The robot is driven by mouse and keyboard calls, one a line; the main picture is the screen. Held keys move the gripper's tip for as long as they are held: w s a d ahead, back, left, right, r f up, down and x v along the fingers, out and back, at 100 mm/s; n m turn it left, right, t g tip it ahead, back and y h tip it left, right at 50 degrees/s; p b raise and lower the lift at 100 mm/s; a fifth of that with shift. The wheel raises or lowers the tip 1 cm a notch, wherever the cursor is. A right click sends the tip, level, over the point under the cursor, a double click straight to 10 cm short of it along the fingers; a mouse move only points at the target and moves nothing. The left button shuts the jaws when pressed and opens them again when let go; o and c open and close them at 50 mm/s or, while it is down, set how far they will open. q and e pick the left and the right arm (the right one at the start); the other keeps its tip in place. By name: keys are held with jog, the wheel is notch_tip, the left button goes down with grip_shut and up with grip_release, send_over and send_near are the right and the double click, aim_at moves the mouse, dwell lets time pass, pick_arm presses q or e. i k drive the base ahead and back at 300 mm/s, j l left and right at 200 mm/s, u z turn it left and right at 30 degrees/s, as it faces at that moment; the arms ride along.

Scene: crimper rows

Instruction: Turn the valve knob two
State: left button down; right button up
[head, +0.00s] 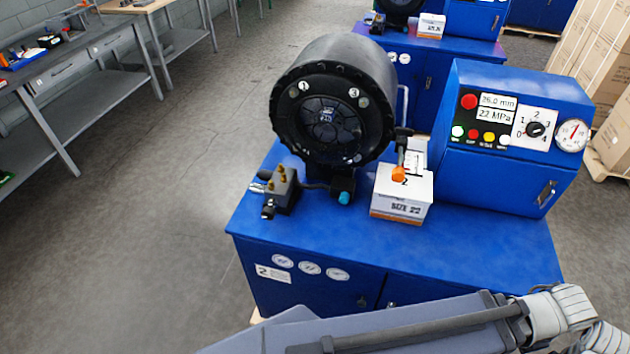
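A teal knob (344,198) is below the head. A grey arm link of mine crosses the bottom right. Neither of my grippers shows in the head view.
A red button (469,101), readouts and a pressure gauge (572,135) share the panel. Another blue machine is behind. Workbenches (75,65) stand left; the floor between is clear.

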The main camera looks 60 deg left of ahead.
aim_at(269, 213)
jog(key=u, duration=2.35)
jog(key=i+u, duration=0.2)
jog(key=k+j, duration=0.05)
jog(key=k, duration=0.05)
